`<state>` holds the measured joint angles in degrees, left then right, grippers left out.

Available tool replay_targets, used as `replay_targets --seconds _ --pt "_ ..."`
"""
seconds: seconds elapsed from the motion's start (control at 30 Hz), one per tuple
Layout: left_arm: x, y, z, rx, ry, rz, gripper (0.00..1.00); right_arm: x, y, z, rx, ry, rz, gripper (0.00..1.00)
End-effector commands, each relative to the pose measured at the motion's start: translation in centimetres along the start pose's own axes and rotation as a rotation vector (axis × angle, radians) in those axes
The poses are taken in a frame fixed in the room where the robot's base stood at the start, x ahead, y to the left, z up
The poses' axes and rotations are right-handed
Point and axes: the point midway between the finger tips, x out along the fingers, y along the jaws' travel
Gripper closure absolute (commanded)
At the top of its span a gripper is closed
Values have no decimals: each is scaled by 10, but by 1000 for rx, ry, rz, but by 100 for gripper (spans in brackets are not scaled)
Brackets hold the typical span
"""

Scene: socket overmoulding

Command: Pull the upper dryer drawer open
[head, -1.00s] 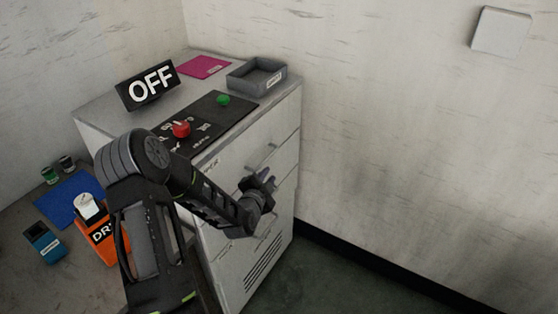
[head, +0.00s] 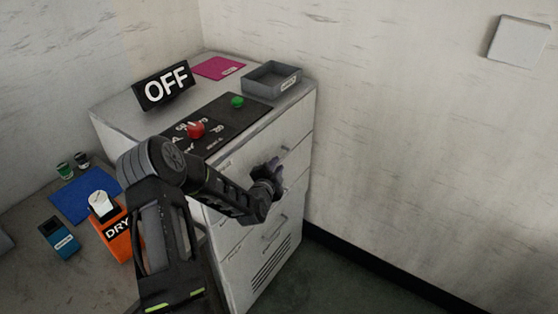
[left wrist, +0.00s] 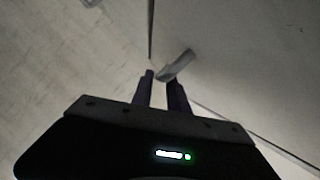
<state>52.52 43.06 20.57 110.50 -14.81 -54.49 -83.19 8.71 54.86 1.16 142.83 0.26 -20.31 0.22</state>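The light grey dryer cabinet (head: 245,270) stands against the wall with its front facing right. Its upper drawer (head: 297,133) looks flush with the front. The upper drawer's handle (head: 286,153) is partly hidden behind my left gripper (head: 275,167). In the left wrist view the grey bar handle (left wrist: 178,64) lies at the tips of my left gripper (left wrist: 160,78), whose dark fingers stand apart with a gap between them. The handle's near end shows by this gap; I cannot tell whether it touches a finger. My right gripper is in no view.
On the cabinet top are an OFF sign (head: 166,86), a grey tray (head: 272,80), a pink sheet (head: 219,67) and a panel with a red knob (head: 195,130) and green button (head: 237,102). A lower handle (head: 275,230) sits below. Floor on the right is free.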

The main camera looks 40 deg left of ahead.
Motion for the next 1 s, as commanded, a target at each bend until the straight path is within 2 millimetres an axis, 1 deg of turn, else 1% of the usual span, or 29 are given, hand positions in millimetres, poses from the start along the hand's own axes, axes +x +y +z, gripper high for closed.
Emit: replay_targets --seconds 0.1,0.2,0.3,0.57,0.8,1.0 --pt "18 -1 -1 -3 0 -1 80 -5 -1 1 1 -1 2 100" --pt "28 0 0 -1 0 0 80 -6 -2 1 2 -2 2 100" --pt "33 0 0 -1 0 0 80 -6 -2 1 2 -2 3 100" --pt "34 0 0 -1 0 0 80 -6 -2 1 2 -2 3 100" --pt "34 0 0 -1 0 0 99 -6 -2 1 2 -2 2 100" --pt "34 0 0 -1 0 0 100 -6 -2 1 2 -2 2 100"
